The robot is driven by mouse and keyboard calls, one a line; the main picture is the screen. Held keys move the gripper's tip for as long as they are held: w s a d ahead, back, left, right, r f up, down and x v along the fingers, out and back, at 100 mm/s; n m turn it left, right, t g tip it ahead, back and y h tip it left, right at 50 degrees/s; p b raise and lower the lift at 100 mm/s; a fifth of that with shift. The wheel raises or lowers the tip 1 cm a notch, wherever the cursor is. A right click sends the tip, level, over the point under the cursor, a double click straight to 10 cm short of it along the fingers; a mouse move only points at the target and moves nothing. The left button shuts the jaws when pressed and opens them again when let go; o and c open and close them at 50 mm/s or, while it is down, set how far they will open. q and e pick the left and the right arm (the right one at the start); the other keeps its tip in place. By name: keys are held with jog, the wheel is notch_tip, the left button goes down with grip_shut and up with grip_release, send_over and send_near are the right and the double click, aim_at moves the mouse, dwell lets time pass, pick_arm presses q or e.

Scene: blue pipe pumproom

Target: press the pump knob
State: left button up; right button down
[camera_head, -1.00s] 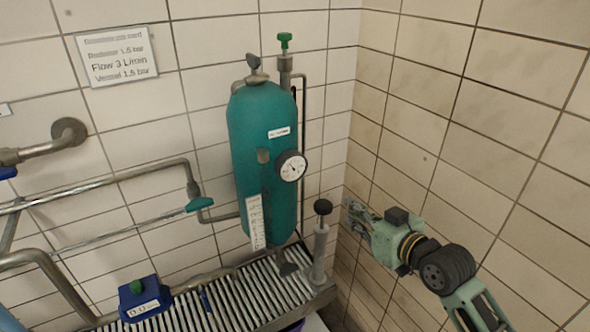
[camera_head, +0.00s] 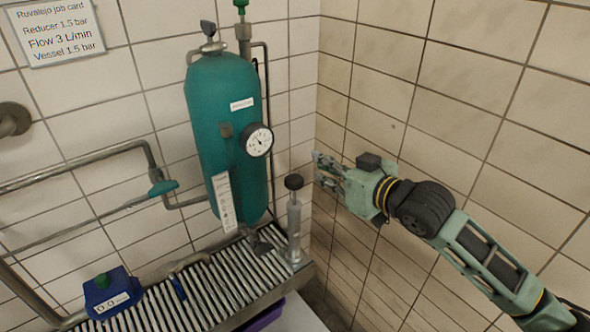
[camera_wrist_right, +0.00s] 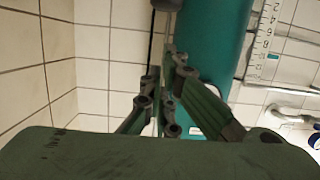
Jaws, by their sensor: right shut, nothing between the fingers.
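The pump (camera_head: 295,228) is an upright grey cylinder at the right end of the slatted rack. Its black round pump knob (camera_head: 294,182) sits on top. My right gripper (camera_head: 318,168) is shut and empty. In the head view it shows just right of the knob and a little higher, with a small gap between them in the picture; the depth between them is hard to judge. In the right wrist view the shut fingers (camera_wrist_right: 170,58) show against the teal vessel (camera_wrist_right: 212,35). I cannot clearly identify the knob there. My left gripper is not in view.
The teal vessel (camera_head: 222,130) with a round gauge (camera_head: 259,140) stands left of the pump. A blue meter box (camera_head: 112,293) sits on the slatted rack (camera_head: 222,283). Pipes run along the left wall. A tiled wall (camera_head: 440,110) rises behind my right arm.

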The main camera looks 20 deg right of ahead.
aim_at(300, 181)
pick_arm(q)
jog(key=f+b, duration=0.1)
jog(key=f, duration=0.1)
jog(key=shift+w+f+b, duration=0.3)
jog(key=shift+b, duration=0.05)
pick_arm(e)
jog(key=shift+s+d+r, duration=0.2)
jog(key=shift+r, duration=0.2)
jog(key=shift+s+d+r, duration=0.15)
jog(key=shift+s+r, duration=0.05)
jog(key=shift+r, duration=0.15)
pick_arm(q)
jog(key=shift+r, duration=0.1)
pick_arm(e)
jog(key=shift+w, duration=0.1)
